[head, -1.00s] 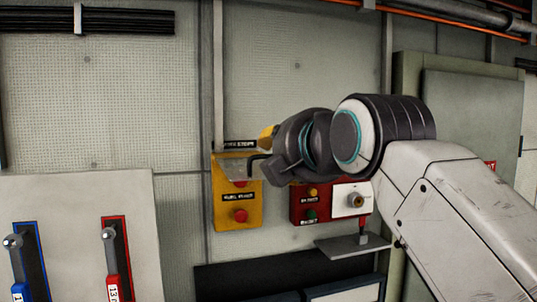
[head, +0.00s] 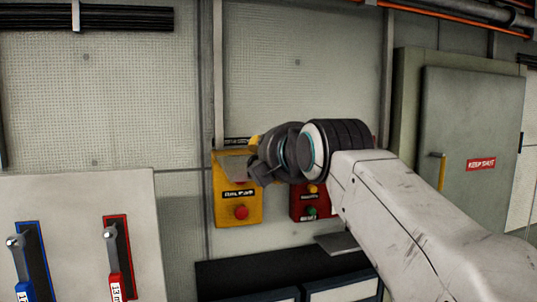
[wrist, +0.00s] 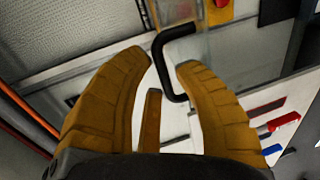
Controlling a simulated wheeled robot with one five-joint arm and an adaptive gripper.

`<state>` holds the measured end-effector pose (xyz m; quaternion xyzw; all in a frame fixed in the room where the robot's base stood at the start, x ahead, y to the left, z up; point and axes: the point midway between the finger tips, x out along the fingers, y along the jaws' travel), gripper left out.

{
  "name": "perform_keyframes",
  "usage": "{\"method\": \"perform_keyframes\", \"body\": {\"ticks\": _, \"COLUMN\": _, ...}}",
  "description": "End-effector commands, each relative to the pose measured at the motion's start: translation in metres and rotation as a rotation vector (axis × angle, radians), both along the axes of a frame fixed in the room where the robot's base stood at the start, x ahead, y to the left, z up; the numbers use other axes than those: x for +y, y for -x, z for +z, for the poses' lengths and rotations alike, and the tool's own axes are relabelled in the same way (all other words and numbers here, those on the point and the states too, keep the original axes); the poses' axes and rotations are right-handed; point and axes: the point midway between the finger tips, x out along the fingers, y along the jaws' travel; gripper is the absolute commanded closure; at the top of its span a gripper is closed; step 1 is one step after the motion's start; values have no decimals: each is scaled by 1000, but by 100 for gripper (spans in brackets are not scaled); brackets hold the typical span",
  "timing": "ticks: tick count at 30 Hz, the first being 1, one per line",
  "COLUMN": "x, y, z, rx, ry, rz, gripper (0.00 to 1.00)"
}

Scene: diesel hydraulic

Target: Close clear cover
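The yellow control box (head: 223,205) is on the wall at centre in the head view. Its see-through cover (head: 234,165) slants out from the upper part of the box, raised from its face. A red button (head: 241,212) shows below it. My gripper (head: 256,150) is at the right side of the cover, mostly hidden by my wrist. In the wrist view my gripper (wrist: 163,62) has its two yellow fingers apart. The cover's black bent handle (wrist: 160,58) passes between the fingertips, near the right one. The cover (wrist: 192,45) shows beyond the handle. I cannot tell whether a finger touches the handle.
A red button box (head: 312,204) is right of the yellow box, partly behind my arm. A small grey shelf (head: 337,243) juts out below it. A blue-framed lever (head: 30,262) and a red-framed lever (head: 113,260) stand at left. A grey cabinet door (head: 470,120) is at right.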

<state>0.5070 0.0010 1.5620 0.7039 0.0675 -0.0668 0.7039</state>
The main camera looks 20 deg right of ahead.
Motion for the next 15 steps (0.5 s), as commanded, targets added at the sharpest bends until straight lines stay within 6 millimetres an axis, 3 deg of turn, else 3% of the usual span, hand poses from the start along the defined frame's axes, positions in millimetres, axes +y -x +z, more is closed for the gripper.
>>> {"method": "perform_keyframes", "body": {"ticks": 2, "x": 0, "y": 0, "z": 0, "rx": 0, "ry": 0, "rz": 0, "gripper": 70}}
{"method": "perform_keyframes", "body": {"ticks": 12, "x": 0, "y": 0, "z": 0, "rx": 0, "ry": 0, "rz": 0, "gripper": 100}}
{"method": "perform_keyframes", "body": {"ticks": 15, "x": 0, "y": 0, "z": 0, "rx": 0, "ry": 0, "rz": 0, "gripper": 100}}
